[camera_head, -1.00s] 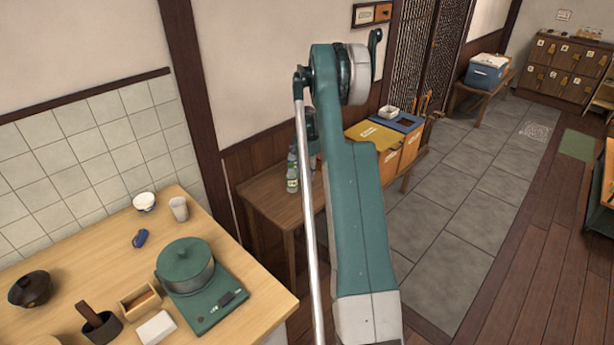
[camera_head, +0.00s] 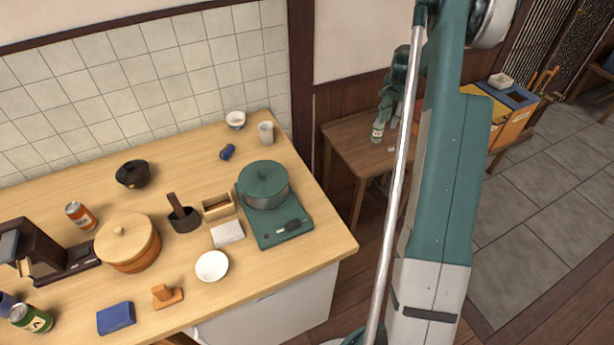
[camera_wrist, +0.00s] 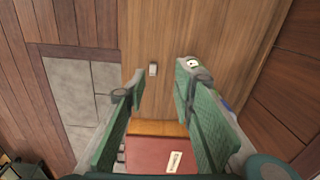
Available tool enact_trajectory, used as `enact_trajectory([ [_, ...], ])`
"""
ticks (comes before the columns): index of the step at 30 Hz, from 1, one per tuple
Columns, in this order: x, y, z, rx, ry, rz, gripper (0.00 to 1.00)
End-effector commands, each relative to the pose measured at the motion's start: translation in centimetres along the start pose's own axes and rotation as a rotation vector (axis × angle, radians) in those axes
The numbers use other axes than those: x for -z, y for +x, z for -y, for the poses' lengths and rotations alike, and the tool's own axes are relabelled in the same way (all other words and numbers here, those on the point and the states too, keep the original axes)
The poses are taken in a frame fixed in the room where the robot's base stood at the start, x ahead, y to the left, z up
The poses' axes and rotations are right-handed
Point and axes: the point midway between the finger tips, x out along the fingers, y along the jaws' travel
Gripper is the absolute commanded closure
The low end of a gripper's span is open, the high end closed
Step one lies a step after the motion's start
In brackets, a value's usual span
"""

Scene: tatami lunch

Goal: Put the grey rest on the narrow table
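The narrow table (camera_head: 345,138) is a dark brown wooden table against the wall, right of the counter; its top also fills the middle of the wrist view (camera_wrist: 150,30). A small grey block, which looks like the grey rest (camera_wrist: 153,69), lies on that top. It shows as a small pale spot in the head view (camera_head: 390,149). My gripper (camera_wrist: 158,82) is open above the table, its two green fingers wide apart with nothing held between them. The rest appears below and beyond the fingertips, apart from both. In the head view my gripper (camera_head: 389,100) is partly hidden by my arm.
The counter (camera_head: 320,235) at left holds a green pot (camera_head: 264,187), bowls and several small items. A reddish box (camera_wrist: 150,156) shows near my fingers.

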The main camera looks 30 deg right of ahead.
Motion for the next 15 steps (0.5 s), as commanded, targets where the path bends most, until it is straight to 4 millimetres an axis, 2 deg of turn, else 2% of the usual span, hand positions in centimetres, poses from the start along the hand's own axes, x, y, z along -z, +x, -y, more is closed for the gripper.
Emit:
enact_trajectory([
  [6, -4.4, -5.0, 1.0, 0.027, -0.092, -0.023, 0.74],
  [15, -10.6, -11.2, 1.4, 0.065, -0.219, -0.057, 0.74],
])
